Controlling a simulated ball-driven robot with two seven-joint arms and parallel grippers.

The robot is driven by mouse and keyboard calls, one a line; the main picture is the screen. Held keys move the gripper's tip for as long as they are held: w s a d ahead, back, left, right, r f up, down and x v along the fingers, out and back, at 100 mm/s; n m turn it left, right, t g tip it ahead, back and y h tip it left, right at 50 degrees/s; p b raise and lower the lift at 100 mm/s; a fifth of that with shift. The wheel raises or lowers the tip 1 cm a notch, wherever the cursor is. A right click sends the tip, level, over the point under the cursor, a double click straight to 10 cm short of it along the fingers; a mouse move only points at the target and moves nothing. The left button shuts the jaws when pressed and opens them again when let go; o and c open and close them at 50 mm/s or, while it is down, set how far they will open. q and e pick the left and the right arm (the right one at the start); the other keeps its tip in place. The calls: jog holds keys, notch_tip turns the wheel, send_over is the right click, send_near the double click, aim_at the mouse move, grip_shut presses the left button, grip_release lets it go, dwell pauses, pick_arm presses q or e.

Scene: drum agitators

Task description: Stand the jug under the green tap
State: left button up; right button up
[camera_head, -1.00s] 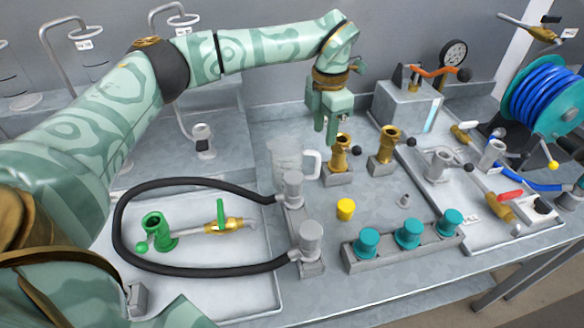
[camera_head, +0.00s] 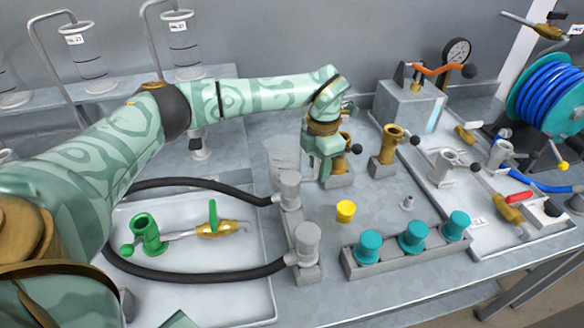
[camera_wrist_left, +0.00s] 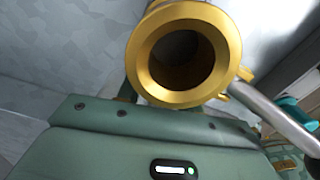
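A faint, clear jug (camera_head: 281,158) stands on the bench behind the grey hose fittings. My left gripper (camera_head: 324,178) points down just right of it, over the side where its handle is, and hides the handle. I cannot tell whether the fingers touch the handle or are open. In the left wrist view the gripper body fills the bottom and the jug is not clear. A brass tap with a green lever (camera_head: 213,216) lies in the left tray, joined by a pipe to a green fitting (camera_head: 150,234). My right gripper is not in view.
A brass cup fitting (camera_wrist_left: 183,55) is close to my left gripper; another brass fitting (camera_head: 387,150) stands to its right. A black hose (camera_head: 190,272) loops over the left tray (camera_head: 260,300). A yellow knob (camera_head: 345,211) and several teal caps (camera_head: 412,236) are in front.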

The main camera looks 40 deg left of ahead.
pick_arm(q)
grip_shut()
jog(key=shift+r, duration=0.1)
